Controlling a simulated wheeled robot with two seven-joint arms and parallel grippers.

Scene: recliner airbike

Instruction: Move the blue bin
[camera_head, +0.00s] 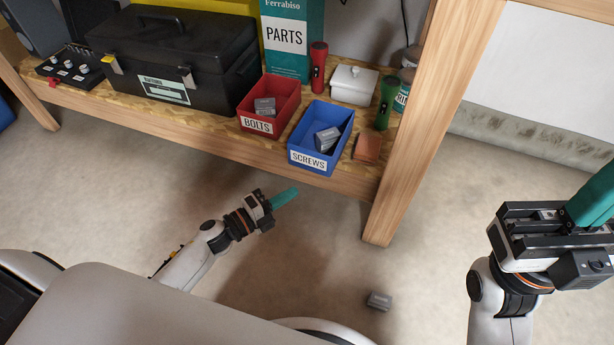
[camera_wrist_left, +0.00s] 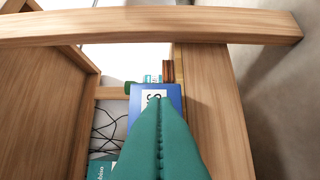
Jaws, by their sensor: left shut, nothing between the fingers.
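The blue bin (camera_head: 339,120), labelled SCREWS, stands upright at the front edge of the wooden shelf. It holds grey box-like items. Its front also shows beyond my left fingers in the left wrist view (camera_wrist_left: 174,92), where they hide much of it. My left gripper (camera_head: 290,195) is shut and empty, in front of and below the bin, apart from it in the head view. My right gripper (camera_head: 594,203) is at the right edge, far from the bin. Its teal fingertips run out of frame, so its opening cannot be judged.
A red BOLTS bin (camera_head: 270,92) stands left of the blue one. A brown block (camera_head: 367,147), green torch (camera_head: 386,104) and white lidded container (camera_head: 354,84) are close on its right. A wooden post (camera_head: 425,130) rises at the right. A grey item (camera_head: 379,300) lies on the floor.

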